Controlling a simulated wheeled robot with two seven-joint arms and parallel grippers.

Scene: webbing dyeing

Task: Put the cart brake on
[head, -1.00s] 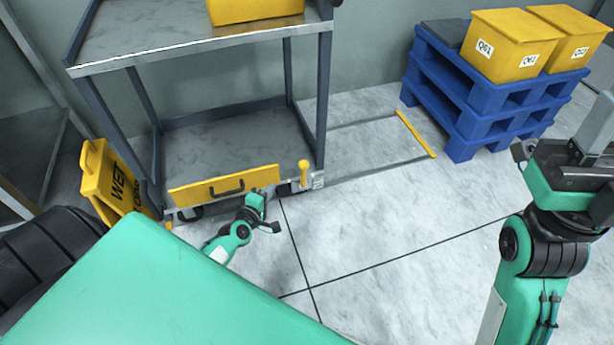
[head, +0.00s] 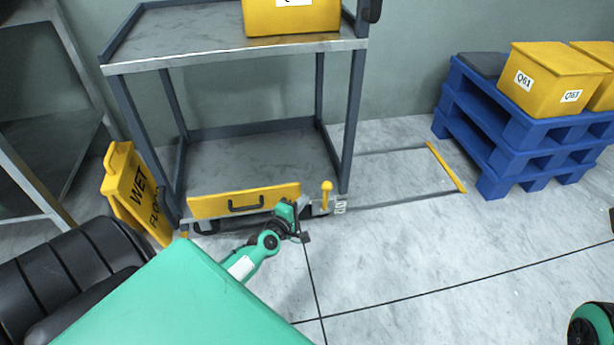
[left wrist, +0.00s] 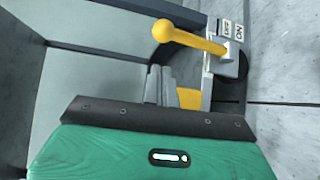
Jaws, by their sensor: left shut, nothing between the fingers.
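The cart (head: 235,54) is a grey two-shelf frame with a yellow front panel (head: 222,204) low down. Its brake lever (head: 326,188), a yellow stick with a round knob, stands upright at the panel's right end. The lever also shows in the left wrist view (left wrist: 190,39), beside a plate with ON and OFF labels (left wrist: 232,32). My left gripper (head: 303,222) is low at the cart's front, just left of and below the lever. Its fingers (left wrist: 160,86) are shut and empty, apart from the lever. My right gripper is out of view.
A yellow wet-floor sign (head: 138,195) leans left of the cart. A yellow bin (head: 290,18) sits on the top shelf. Blue pallets (head: 500,150) carry yellow bins (head: 545,78) at the right.

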